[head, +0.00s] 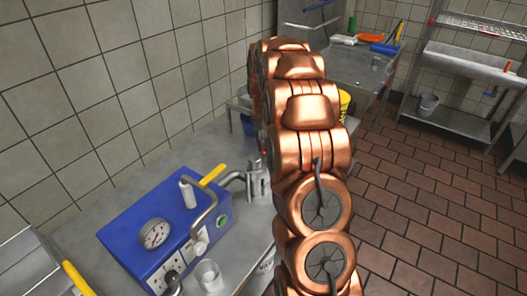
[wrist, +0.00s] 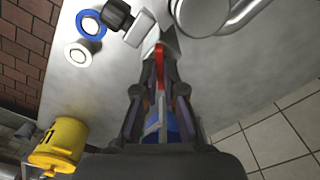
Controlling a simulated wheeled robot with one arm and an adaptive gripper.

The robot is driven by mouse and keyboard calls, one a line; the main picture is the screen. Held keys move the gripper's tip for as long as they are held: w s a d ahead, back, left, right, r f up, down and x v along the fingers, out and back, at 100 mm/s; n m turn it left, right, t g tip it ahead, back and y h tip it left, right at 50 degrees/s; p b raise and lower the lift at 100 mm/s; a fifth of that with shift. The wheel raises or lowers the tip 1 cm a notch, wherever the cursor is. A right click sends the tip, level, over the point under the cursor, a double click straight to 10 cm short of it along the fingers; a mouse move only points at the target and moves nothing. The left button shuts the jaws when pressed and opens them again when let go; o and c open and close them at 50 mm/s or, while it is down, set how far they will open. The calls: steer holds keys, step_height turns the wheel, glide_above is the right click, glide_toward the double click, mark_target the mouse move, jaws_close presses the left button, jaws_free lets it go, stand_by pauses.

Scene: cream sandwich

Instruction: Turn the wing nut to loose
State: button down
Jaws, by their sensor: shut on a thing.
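My gripper (wrist: 160,60) points down in the wrist view, its two dark fingers close together. They are shut on a small part at the metal fitting, which fits the wing nut, though the fingers mostly hide it. A pale metal piece with a black knob (wrist: 118,14) sits just left of the fingertips. A round metal part with a pipe (wrist: 203,14) is just above them. In the head view my copper arm hides the gripper; the metal fitting (head: 256,182) stands beside the arm, at the end of the blue machine's pipe.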

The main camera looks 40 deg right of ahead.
steer(key=n+b, duration=0.3)
steer(key=n, duration=0.2)
steer(key=shift+f+n, duration=0.1)
steer(key=shift+n, duration=0.2)
steer(key=n+b, duration=0.1)
steer(key=n, duration=1.1)
steer(key=shift+n, duration=0.4)
steer(key=n+p, duration=0.1)
steer(key=n, duration=0.4)
steer(key=shift+n, duration=0.7)
steer(key=c, duration=1.3)
jaws_free()
